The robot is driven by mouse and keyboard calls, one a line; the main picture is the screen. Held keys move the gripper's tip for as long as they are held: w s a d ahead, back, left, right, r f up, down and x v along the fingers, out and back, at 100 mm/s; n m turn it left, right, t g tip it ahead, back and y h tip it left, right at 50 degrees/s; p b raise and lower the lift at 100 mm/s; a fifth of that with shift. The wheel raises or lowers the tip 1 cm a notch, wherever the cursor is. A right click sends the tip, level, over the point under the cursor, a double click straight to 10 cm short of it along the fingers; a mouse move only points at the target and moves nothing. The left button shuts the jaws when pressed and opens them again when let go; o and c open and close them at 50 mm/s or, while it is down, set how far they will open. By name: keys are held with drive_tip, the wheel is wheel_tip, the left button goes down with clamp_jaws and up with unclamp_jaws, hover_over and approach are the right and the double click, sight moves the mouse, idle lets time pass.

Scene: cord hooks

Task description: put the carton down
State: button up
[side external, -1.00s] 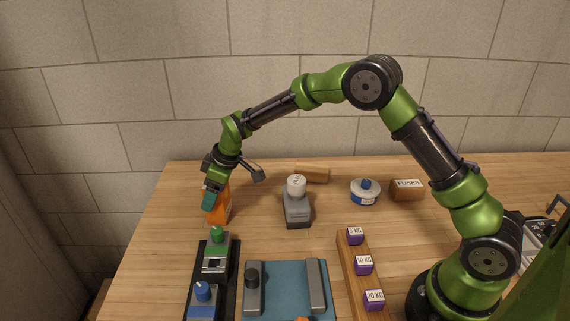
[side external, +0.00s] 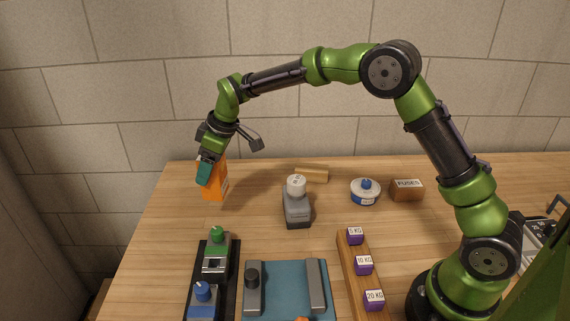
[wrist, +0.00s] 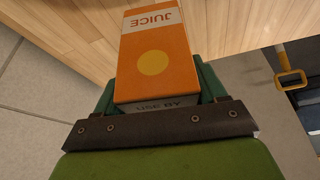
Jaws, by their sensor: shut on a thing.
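The carton (side external: 217,184) is an orange juice box with a white band lettered "JUICE"; it also shows large in the wrist view (wrist: 154,64). My gripper (side external: 205,178) is shut on it, with a teal finger on each side of it in the wrist view (wrist: 156,92). The carton is at the back left of the wooden table (side external: 160,240). It looks held above the tabletop, slightly tilted; the exact gap beneath it is hard to tell. Part of the carton is hidden behind my gripper in the side view.
A black rack with green and blue-topped items (side external: 216,258) is in front. A blue tray (side external: 285,285) and a weights rail (side external: 352,270) lie front centre. The left tabletop is bare.

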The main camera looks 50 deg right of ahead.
drive_tip(key=s+a+r+n+g+y, duration=0.1)
drive_tip(key=s+a+n, duration=0.15)
drive_tip(key=a, duration=0.55)
drive_tip(key=s+a+r+n+g, duration=0.1)
drive_tip(key=s+a+n, duration=0.1)
drive_tip(key=a+n, duration=0.35)
drive_tip(key=shift+m, duration=0.8)
drive_tip(key=shift+s+d+f+x, duration=0.15)
drive_tip(key=shift+s+x, duration=0.1)
drive_tip(key=shift+x, duration=1.4)
drive_tip(key=shift+s+d+f+x, duration=0.1)
drive_tip(key=shift+s+x, duration=0.15)
drive_tip(key=shift+x, duration=1.4)
drive_tip(key=shift+s+d+x, duration=0.15)
drive_tip(key=shift+s+x, duration=0.1)
drive_tip(key=shift+x, duration=1.4)
drive_tip(key=shift+f, duration=0.2)
drive_tip(key=o, duration=1.3)
drive_tip(key=shift+r, duration=0.1)
